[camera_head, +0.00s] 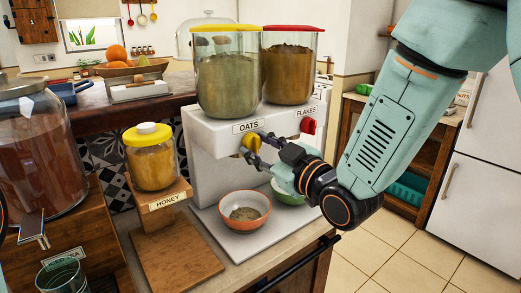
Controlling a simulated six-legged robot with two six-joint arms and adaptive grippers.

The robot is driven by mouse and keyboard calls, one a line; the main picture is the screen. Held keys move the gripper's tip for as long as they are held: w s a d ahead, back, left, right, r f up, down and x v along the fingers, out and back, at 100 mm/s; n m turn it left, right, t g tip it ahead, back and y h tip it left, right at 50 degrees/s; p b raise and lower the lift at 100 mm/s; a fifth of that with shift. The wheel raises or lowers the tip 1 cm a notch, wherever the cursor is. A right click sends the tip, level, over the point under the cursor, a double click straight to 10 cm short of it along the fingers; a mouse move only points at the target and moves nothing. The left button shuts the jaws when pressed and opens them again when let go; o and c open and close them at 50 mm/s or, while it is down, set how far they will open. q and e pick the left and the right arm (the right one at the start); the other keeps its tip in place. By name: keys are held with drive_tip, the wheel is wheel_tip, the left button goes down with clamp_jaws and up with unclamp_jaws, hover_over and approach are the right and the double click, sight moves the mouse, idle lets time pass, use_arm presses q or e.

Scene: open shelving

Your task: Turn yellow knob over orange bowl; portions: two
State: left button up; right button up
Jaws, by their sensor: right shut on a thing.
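The yellow knob (251,143) is on the front of the white dispenser, under the hopper labelled OATS (228,85). My right gripper (260,141) is shut on the yellow knob, and its fingers hide part of it. The orange bowl (260,224) stands upright on the dispenser's white base, below the yellow knob. A small heap of brownish grain (244,214) lies in the bowl. My left gripper is not in view.
A red knob (308,127) sits under the FLAKES hopper (288,80). A green bowl (290,198) is partly hidden behind my right gripper. A honey jar (151,163) on a wooden stand and a large drink jar (35,150) are at left.

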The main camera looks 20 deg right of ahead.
drive_tip(key=shift+n, duration=0.5)
drive_tip(key=o, duration=1.2)
drive_tip(key=shift+w, duration=0.2)
drive_tip(key=shift+s, duration=0.1)
drive_tip(key=shift+s, duration=0.15)
drive_tip(key=shift+v, duration=3.55)
drive_tip(key=shift+s+d, duration=0.1)
